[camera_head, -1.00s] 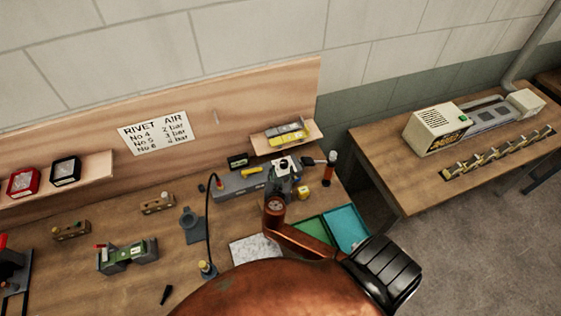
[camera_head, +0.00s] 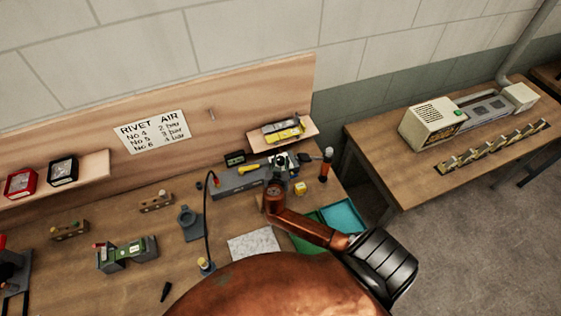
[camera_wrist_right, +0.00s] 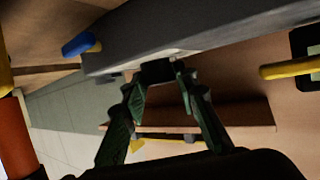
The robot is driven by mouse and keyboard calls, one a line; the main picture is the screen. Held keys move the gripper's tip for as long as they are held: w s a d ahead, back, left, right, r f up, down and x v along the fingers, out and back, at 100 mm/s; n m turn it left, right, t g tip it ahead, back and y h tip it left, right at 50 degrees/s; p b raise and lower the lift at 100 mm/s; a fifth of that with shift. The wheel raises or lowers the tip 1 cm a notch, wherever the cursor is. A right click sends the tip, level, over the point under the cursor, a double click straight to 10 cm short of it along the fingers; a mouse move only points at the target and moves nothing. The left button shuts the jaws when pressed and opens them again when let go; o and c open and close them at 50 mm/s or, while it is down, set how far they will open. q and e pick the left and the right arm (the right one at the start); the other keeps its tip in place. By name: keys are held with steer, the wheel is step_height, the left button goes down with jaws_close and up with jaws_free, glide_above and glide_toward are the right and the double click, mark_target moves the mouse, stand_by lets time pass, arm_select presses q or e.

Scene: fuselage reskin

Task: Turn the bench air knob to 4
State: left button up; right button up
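The grey bench air unit (camera_head: 235,184) lies along the back of the bench, with a yellow handle (camera_head: 249,170) on it. My right gripper (camera_head: 286,162) is at its right end, partly hidden by its own wrist. In the right wrist view my right gripper's green-black fingers (camera_wrist_right: 158,80) stand apart with their tips at a small dark block (camera_wrist_right: 156,71), possibly the knob, on the grey body's underside in that picture. I cannot tell whether they press on it. A blue knob (camera_wrist_right: 78,45) sits to the left, clear of the fingers. My left gripper is not in view.
A sign (camera_head: 153,131) lists rivet numbers against 2, 3 and 4 bar. A small dark gauge (camera_head: 235,158) stands behind the unit. An orange-handled tool (camera_head: 325,165) stands close right of my gripper. Green (camera_head: 306,236) and teal (camera_head: 343,215) trays lie near my forearm.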

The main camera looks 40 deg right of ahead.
steer(key=c, duration=0.6)
steer(key=shift+a+f+b, duration=0.1)
steer(key=shift+f+b, duration=0.1)
steer(key=shift+b, duration=0.15)
steer(key=shift+s+f+n+t+y+b, duration=0.2)
steer(key=shift+n+t+y+b, duration=0.3)
steer(key=shift+b, duration=0.45)
steer(key=shift+d+r+n+y, duration=0.1)
steer(key=shift+d+n+y, duration=0.1)
steer(key=shift+n+y, duration=0.15)
steer(key=shift+r+n+t+y, duration=0.25)
steer(key=shift+n+t+y, duration=0.3)
steer(key=shift+n+t, duration=0.1)
steer(key=shift+w, duration=0.1)
steer(key=o, duration=1.2)
steer(key=shift+c, duration=0.2)
